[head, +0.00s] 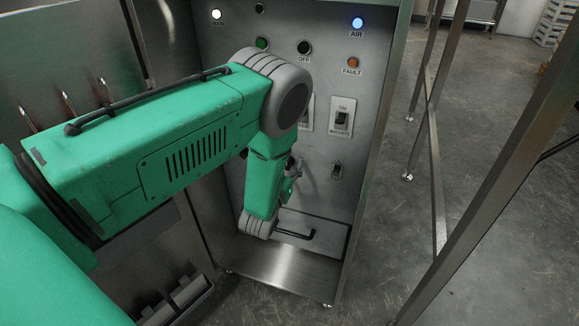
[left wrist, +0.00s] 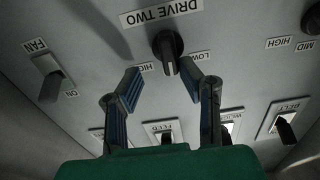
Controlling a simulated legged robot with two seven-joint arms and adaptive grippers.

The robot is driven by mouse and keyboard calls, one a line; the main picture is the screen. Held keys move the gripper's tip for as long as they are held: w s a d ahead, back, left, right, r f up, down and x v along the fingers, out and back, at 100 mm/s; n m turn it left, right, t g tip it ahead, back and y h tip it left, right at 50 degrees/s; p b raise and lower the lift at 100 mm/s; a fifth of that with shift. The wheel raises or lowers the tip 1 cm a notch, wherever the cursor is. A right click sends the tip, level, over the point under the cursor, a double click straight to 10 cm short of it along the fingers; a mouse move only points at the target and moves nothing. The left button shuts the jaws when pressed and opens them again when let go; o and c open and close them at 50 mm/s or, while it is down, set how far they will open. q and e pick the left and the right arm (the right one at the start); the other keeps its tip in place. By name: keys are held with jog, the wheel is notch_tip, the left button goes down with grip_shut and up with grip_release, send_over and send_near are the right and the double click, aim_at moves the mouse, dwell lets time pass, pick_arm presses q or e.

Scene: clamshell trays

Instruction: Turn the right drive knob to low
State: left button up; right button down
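The drive two knob (left wrist: 168,52) is black with a light pointer line and sits on the grey panel in the left wrist view, which shows the panel upside down. Its pointer aims down in that picture, between the partly hidden HIGH label (left wrist: 146,68) and the LOW label (left wrist: 201,57). My left gripper (left wrist: 161,75) is open, its fingertips on either side of the knob's pointer end, with gaps visible. In the head view my left gripper (head: 290,177) is at the lower panel, and my arm hides much of it. My right gripper is not in view.
A second black knob (left wrist: 312,19) is at the right edge of the left wrist view, by MID and HIGH labels. A fan switch (left wrist: 48,78) is at left. Feed (left wrist: 165,132) and belt (left wrist: 286,124) switches are near the fingers. A metal frame post (head: 438,165) stands right of the cabinet.

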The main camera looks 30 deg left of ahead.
pick_arm(q)
jog(key=shift+a+f, duration=0.2)
jog(key=shift+a, duration=0.25)
jog(key=shift+a+f, duration=0.1)
jog(key=shift+a, duration=0.25)
jog(key=shift+c, duration=1.2)
jog(key=shift+a+f, duration=0.1)
jog(key=shift+a, duration=0.1)
grip_shut()
jog(key=shift+s+a+f+n+p, duration=0.15)
jog(key=shift+n+p, duration=0.65)
jog(key=shift+n, duration=1.7)
jog(key=shift+s+a+r+n+p, duration=0.15)
jog(key=shift+n+p, duration=0.65)
jog(key=shift+n, duration=1.7)
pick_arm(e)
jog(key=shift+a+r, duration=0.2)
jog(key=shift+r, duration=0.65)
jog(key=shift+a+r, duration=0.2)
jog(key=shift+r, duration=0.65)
pick_arm(q)
jog(key=shift+w+f, duration=0.1)
jog(key=shift+f, duration=0.05)
